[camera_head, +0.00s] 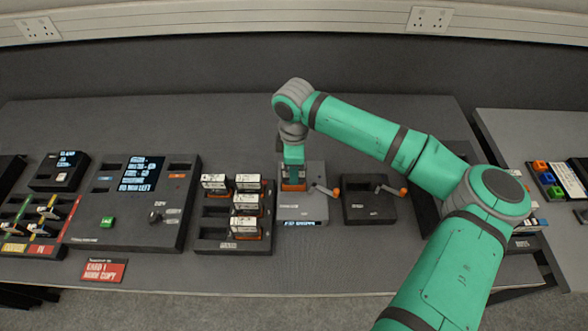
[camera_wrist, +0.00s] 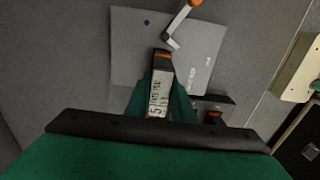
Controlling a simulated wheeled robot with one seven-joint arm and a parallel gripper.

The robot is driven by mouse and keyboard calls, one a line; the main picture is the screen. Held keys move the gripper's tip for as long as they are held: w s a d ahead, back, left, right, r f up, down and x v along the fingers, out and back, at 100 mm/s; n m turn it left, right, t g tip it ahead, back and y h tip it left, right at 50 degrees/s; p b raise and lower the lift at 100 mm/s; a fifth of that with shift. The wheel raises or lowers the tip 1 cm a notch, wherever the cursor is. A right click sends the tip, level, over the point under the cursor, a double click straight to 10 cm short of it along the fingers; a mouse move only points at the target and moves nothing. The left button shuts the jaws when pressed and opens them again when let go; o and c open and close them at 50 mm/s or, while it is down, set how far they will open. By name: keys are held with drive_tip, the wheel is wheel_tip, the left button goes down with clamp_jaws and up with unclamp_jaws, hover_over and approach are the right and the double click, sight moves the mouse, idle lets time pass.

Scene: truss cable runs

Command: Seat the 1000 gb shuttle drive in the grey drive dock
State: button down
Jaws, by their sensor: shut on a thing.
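My gripper (camera_head: 293,166) points down over the grey drive dock (camera_head: 314,208). In the wrist view my gripper (camera_wrist: 160,98) is shut on a shuttle drive (camera_wrist: 159,97), a white-labelled block with an orange end. Its label is too small to read surely. The orange end (camera_head: 293,186) shows under my fingers at the dock's upper left. The grey dock (camera_wrist: 134,50) lies behind the drive in the wrist view, with a crank lever (camera_wrist: 178,22) tipped in orange. I cannot tell whether the drive is in the slot or just above it; my fingers hide the contact.
A dark rack (camera_head: 213,238) with several white-labelled drives stands left of the dock. A black dock (camera_head: 369,209) with its own orange-tipped lever stands to the right. A console with a screen (camera_head: 138,174) is farther left. My arm covers the right side.

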drive_tip(key=shift+f, duration=1.2)
idle(1.0)
drive_tip(key=c, duration=1.1)
unclamp_jaws()
drive_tip(key=shift+r, duration=0.15)
drive_tip(key=shift+r, duration=3.6)
drive_tip(key=shift+d, duration=0.1)
